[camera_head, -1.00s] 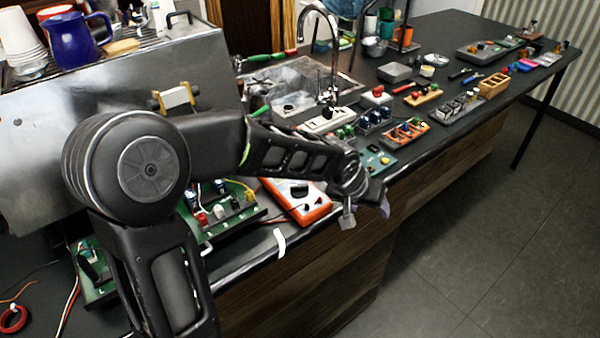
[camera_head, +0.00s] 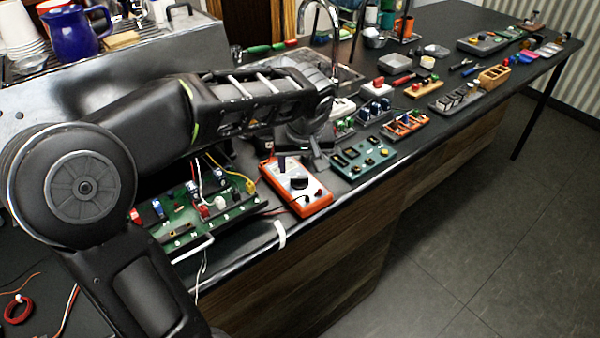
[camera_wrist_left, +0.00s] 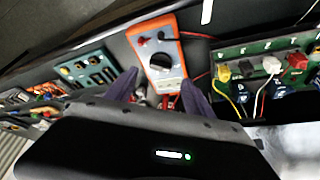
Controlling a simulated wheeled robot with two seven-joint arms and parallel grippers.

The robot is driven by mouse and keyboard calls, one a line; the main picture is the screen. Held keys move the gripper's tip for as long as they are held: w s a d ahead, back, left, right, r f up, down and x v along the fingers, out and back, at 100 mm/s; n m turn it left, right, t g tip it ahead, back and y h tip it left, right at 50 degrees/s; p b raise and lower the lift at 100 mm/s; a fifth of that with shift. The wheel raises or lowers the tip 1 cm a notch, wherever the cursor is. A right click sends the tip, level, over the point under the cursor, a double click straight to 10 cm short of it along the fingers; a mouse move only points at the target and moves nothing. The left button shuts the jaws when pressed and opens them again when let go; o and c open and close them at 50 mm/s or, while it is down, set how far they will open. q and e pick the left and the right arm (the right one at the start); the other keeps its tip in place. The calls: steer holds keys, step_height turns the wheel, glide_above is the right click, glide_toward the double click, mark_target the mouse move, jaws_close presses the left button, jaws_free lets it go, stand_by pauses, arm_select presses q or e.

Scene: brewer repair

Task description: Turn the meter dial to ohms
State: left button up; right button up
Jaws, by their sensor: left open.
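The orange meter (camera_head: 317,203) with a pale face lies on the dark counter near its front edge. Its black dial (camera_head: 299,182) is in the middle of the face. The meter (camera_wrist_left: 176,40) and its dial (camera_wrist_left: 160,61) also show in the left wrist view. My left gripper (camera_head: 300,163) is above the far end of the meter, fingers pointing down, open and empty. In the left wrist view, the two fingers of my left gripper (camera_wrist_left: 160,90) stand apart on either side of the meter's far end, and the dial lies beyond them. My right gripper is not seen.
A green circuit board (camera_head: 222,215) with wires and plugs lies left of the meter. A teal board (camera_head: 362,160) lies close on its right. A sink tap (camera_head: 334,40) rises behind. A steel machine (camera_head: 120,85) stands at the back left.

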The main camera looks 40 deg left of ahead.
mark_target(300, 177)
arm_select(q)
steer(key=x, duration=0.6)
steer(key=shift+p, duration=0.35)
steer(key=shift+c, duration=0.3)
jaws_close()
